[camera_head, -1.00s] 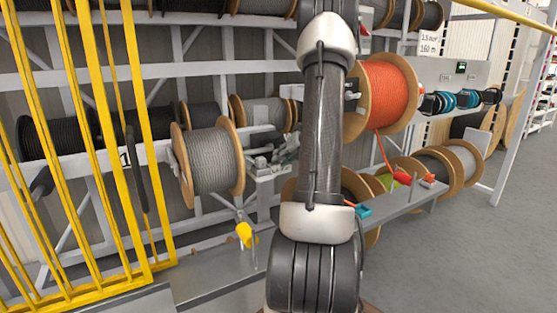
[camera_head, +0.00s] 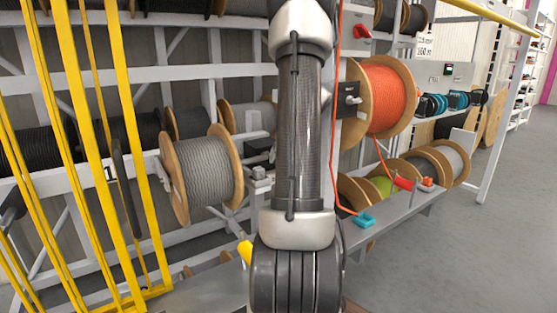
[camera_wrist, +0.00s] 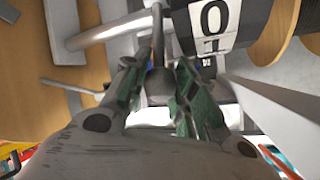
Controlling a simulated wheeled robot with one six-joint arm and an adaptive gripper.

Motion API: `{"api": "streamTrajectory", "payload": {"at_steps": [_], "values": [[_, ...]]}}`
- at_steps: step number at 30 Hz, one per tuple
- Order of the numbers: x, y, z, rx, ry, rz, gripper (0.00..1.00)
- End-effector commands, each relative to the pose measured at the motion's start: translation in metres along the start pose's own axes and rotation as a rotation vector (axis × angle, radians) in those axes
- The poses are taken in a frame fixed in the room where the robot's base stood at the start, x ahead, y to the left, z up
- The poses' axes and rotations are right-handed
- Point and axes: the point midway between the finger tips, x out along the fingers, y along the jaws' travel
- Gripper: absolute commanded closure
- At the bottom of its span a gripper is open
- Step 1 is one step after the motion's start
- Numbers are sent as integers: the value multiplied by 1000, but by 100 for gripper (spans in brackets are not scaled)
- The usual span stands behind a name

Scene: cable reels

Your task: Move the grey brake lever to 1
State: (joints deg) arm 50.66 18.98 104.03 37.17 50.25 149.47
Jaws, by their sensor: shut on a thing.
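In the wrist view the grey brake lever (camera_wrist: 158,40) is a slim rod that comes down from the top to a thicker end. My gripper (camera_wrist: 158,86), with green finger pads, is shut on that end. A dark plate with white labels (camera_wrist: 212,20) is just right of the rod. Which mark the lever is at, I cannot tell. In the head view my arm hides the gripper and the lever.
A grey cable reel (camera_head: 207,170) hangs left of my arm and an orange cable reel (camera_head: 387,95) right of it. Yellow bars (camera_head: 88,150) stand at the left. A grey bench (camera_head: 395,222) runs below the reels. The floor at the right is clear.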

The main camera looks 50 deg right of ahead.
Motion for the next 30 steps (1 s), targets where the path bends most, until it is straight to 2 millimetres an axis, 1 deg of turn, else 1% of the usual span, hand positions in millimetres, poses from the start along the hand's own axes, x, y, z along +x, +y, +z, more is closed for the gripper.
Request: {"api": "streamTrajectory", "payload": {"at_steps": [8,21,22,24,26,30], "values": [[-7,3,4,17,52,-42,100],[-8,2,5,21,57,-50,100],[-8,2,5,21,57,-50,71],[-8,2,4,21,58,-50,58],[-8,2,4,21,58,-49,49],[-8,2,4,21,60,-49,49]]}}
